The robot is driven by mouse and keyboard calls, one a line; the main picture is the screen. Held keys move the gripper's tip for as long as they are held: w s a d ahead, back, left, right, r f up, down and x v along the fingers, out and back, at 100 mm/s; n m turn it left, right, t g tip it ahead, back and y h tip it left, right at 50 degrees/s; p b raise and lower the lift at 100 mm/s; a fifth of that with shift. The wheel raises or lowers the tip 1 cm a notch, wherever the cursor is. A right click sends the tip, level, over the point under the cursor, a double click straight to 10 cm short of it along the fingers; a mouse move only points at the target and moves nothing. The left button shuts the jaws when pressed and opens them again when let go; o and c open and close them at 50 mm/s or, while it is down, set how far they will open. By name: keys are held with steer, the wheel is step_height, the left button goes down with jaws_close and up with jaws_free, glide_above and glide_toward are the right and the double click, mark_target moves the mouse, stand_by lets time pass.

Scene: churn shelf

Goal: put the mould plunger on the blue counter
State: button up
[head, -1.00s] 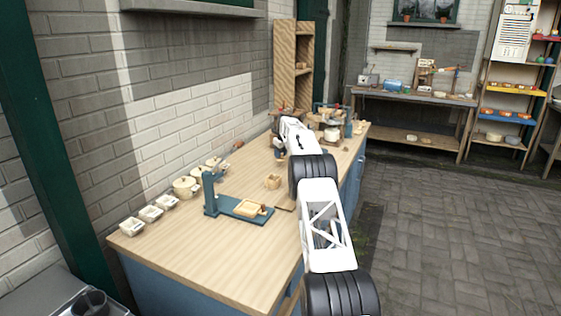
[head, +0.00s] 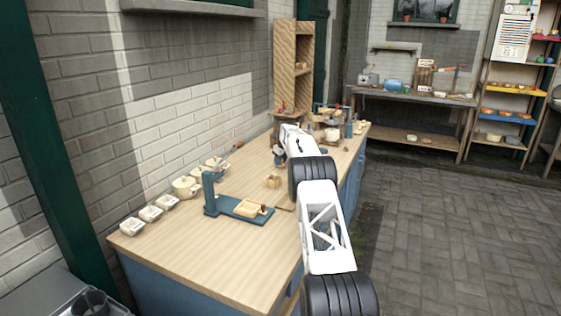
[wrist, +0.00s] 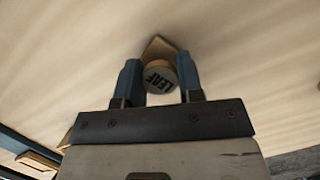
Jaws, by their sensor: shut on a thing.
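My gripper (wrist: 160,82) is shut on a small round wooden piece marked LEAF, which I take to be the mould plunger (wrist: 159,78). Its two blue fingers stand on either side of it. The plunger is too small to make out in the head view. I cannot tell whether it touches the top.
A blue press stand (head: 211,192) with a pale tray stands on the counter. A small wooden box (head: 273,181) is near my gripper. Pots (head: 186,187) and small tubs (head: 150,213) line the wall. A tall wooden shelf (head: 284,68) stands beyond. The near counter top is clear.

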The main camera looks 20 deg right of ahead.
mark_target(285, 168)
steer(key=o, duration=1)
steer(key=shift+c, duration=0.2)
steer(key=shift+r, duration=0.1)
steer(key=v, duration=1.2)
steer(key=shift+w+r, duration=0.1)
